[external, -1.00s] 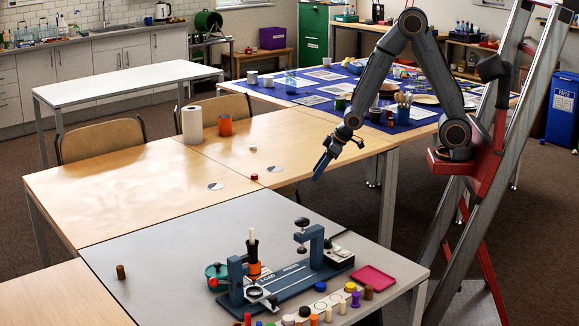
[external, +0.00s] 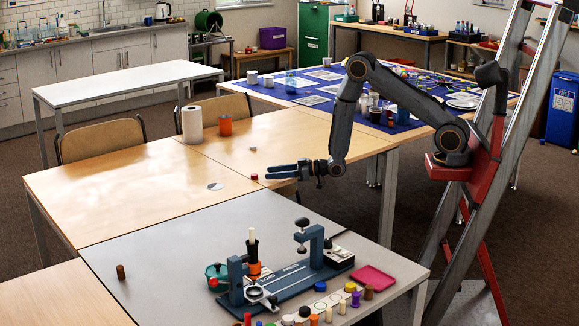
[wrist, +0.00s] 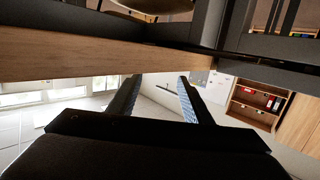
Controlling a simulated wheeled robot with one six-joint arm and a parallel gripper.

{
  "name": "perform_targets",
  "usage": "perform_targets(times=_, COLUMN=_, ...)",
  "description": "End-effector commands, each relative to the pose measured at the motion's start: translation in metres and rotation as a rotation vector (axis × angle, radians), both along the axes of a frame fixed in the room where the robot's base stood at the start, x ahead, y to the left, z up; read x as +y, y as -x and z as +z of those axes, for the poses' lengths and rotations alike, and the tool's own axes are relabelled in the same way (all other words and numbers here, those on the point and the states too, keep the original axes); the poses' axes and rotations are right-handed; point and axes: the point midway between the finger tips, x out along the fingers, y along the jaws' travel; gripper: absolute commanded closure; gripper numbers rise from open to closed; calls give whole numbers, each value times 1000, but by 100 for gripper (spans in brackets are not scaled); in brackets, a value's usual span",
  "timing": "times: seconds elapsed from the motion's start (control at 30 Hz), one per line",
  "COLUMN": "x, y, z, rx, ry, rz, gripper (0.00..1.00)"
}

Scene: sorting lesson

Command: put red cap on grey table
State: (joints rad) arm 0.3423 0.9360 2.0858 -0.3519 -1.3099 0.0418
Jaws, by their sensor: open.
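A small red cap (external: 254,177) sits on the wooden table (external: 130,200), close to the edge beside the grey table (external: 150,262). My gripper (external: 272,173) is level and points left. In the external view its fingertips appear just right of the red cap; I cannot tell the height or depth gap. Its fingers are apart with nothing seen between them, as the wrist view also shows for the gripper (wrist: 158,80). The red cap is not visible in the wrist view.
The grey table carries a blue-grey fixture (external: 300,275), a pink tray (external: 372,278), a brown peg (external: 120,272) and several coloured pieces at its front. A paper roll (external: 192,125) and orange cup (external: 225,126) stand further back on wood.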

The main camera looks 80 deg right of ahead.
Motion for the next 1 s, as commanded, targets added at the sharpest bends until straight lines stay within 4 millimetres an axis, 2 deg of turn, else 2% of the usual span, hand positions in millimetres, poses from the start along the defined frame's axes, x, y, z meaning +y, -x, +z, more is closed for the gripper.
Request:
perform_targets(times=0.4, x=-2, y=-50, z=-10, rx=1, ry=0, rz=0, gripper=55)
perform_targets(times=0.7, x=-2, y=-56, z=-11, rx=2, ry=0, rz=-1, gripper=55)
perform_targets(times=0.73, x=-2, y=-56, z=-11, rx=2, ry=0, rz=-1, gripper=56)
perform_targets(times=1.0, x=-2, y=-56, z=-11, rx=2, ry=0, rz=-1, gripper=100)
